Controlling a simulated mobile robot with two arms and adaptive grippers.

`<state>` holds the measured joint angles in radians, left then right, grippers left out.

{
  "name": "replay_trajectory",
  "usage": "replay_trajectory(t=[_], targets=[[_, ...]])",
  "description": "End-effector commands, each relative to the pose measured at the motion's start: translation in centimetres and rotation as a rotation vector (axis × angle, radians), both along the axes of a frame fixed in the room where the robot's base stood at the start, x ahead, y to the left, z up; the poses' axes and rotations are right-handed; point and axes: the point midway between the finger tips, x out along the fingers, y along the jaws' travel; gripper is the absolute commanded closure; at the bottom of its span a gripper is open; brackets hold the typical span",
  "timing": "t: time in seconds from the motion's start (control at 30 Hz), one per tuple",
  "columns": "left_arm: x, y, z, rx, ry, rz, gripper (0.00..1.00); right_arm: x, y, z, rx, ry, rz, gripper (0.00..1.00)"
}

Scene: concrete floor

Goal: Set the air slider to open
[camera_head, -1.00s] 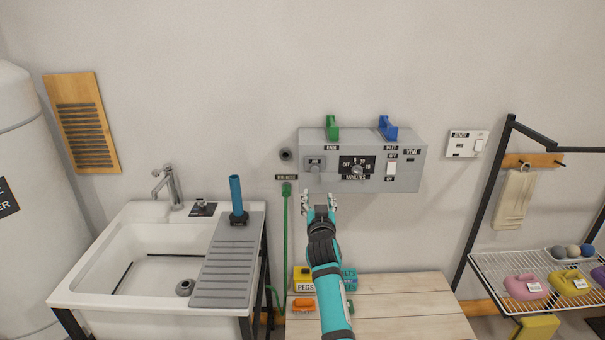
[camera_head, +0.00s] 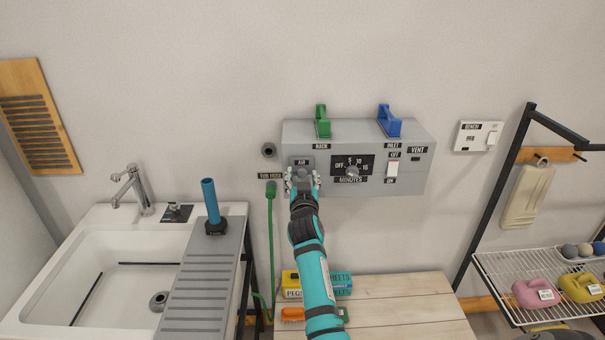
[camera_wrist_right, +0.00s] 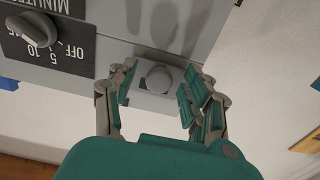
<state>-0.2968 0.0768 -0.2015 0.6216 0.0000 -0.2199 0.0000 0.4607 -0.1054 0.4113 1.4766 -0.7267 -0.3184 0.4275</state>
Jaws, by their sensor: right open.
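The grey control box (camera_head: 425,180) is fixed to the wall. The air slider (camera_head: 303,172) is on its left end, under the AIR label (camera_head: 304,162), and is partly covered by my gripper in the head view. In the right wrist view the slider's round grey knob (camera_wrist_right: 159,78) sits on a small plate. My right gripper (camera_head: 302,180) is open at the slider. In the wrist view its fingers (camera_wrist_right: 157,95) stand on either side of the knob, with a gap on each side. My left gripper is out of view.
Green (camera_head: 322,121) and blue (camera_head: 389,121) handles stand on the box top. A green hose (camera_head: 270,240) hangs to the left. A wooden table (camera_head: 400,300) is below.

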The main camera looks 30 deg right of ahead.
Motion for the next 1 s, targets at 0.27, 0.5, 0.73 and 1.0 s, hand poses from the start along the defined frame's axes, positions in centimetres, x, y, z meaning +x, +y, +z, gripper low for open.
replay_trajectory(t=[0.27,0.5,0.73,1.0], targets=[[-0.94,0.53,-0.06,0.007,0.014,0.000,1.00,-0.01,0.03,0.00,0.000,0.000,0.000,0.55],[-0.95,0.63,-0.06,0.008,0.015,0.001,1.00,0.01,0.01,0.01,0.000,0.000,0.000,0.86],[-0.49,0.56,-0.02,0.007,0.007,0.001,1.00,0.01,0.01,0.03,0.000,-0.001,0.000,1.00],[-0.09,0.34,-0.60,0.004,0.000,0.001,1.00,0.01,0.02,-0.57,0.001,-0.002,0.001,1.00]])
